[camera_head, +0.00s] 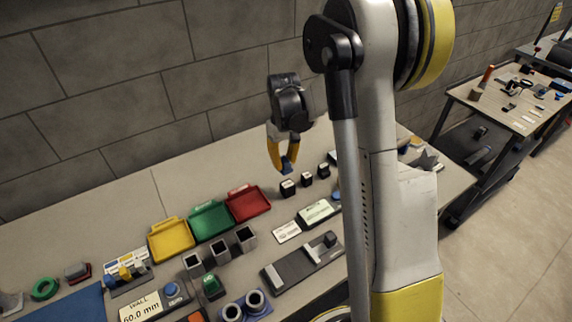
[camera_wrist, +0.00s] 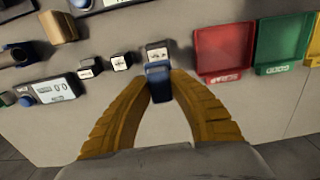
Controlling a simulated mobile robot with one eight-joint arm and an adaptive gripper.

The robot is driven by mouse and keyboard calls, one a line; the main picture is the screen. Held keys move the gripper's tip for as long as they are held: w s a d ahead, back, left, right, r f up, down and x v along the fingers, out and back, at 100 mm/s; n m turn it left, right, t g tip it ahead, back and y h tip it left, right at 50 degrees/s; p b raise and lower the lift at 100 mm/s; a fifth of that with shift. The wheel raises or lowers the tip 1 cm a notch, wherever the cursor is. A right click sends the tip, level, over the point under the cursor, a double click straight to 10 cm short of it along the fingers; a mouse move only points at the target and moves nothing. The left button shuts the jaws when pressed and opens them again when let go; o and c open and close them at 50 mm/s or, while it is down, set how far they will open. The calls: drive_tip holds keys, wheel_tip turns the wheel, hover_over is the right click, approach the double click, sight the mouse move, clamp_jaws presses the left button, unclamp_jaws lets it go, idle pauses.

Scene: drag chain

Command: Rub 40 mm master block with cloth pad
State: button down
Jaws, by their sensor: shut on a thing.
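My gripper (camera_head: 284,163) is shut on a small blue pad, likely the cloth pad (camera_wrist: 159,82), held between its yellow fingertips. The fingers also show in the wrist view (camera_wrist: 158,86). Three small dark blocks with white marked tops stand in a row on the bench. The block nearest the red tray (camera_head: 288,188) is just below the pad in the head view and directly beyond it in the wrist view (camera_wrist: 157,51). The middle block (camera_wrist: 121,62) and the far block (camera_wrist: 89,68) stand beside it. I cannot read their sizes or tell whether the pad touches one.
Red (camera_head: 247,203), green (camera_head: 211,222) and yellow (camera_head: 171,240) trays stand left of the blocks. A grey slide fixture (camera_head: 302,261) and several square holders lie toward the front. Bench behind the trays is clear.

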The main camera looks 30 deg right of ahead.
drive_tip(key=shift+r+p, duration=0.8)
drive_tip(key=shift+r, duration=0.75)
drive_tip(key=shift+s, duration=0.1)
